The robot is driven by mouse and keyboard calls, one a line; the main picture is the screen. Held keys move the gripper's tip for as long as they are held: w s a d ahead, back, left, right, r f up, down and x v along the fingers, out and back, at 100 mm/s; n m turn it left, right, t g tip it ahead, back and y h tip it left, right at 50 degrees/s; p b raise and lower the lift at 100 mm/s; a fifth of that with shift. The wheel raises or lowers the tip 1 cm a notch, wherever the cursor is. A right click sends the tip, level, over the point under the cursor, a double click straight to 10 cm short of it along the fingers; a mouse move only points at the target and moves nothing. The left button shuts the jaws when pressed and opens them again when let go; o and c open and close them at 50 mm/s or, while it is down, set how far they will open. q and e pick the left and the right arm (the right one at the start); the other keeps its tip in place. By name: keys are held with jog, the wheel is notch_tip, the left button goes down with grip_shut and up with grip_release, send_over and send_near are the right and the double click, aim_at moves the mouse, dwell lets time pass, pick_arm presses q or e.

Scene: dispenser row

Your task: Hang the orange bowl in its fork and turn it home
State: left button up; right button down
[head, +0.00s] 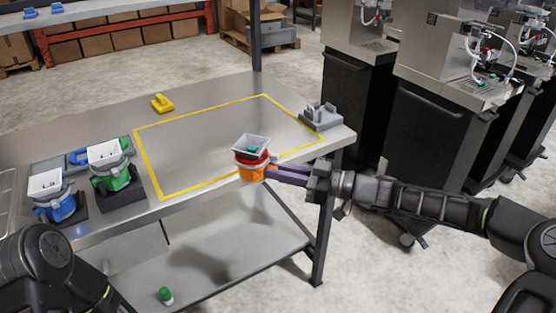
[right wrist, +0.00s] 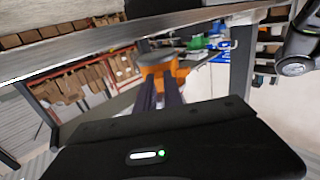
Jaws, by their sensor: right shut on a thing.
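My right gripper (head: 272,173) is shut on the orange bowl (head: 250,174), which has a red band and a white square hopper above it. They are near the table's front edge, at the front of the yellow outline. In the right wrist view, an orange part (right wrist: 181,75) shows at the ends of the dark fingers (right wrist: 160,92). A grey fixture (head: 321,117) sits at the table's right corner with nothing orange in it; I cannot tell whether it is the fork. My left arm shows at lower left, its gripper out of view.
A blue unit (head: 52,208) and a green unit (head: 115,180) with white hoppers stand at the table's left. A yellow part (head: 162,103) lies at the back. The yellow outline (head: 150,165) is mostly clear inside. A green-capped item (head: 166,296) stands on the lower shelf.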

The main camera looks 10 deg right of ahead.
pick_arm(q)
jog(key=shift+s+r+p, duration=0.15)
jog(key=shift+r+p, duration=1.6)
jog(key=shift+r, duration=0.05)
pick_arm(e)
jog(key=s+d+f+m+t+h, duration=0.1)
jog(key=s+d+f+t, duration=0.1)
jog(key=s+d+f, duration=0.6)
jog(key=shift+s+d+f+m, duration=0.3)
jog(key=shift+s+d+f, duration=0.05)
jog(key=shift+s+f, duration=1.65)
pick_arm(q)
jog(key=shift+c, duration=0.3)
pick_arm(e)
jog(key=shift+w, duration=0.1)
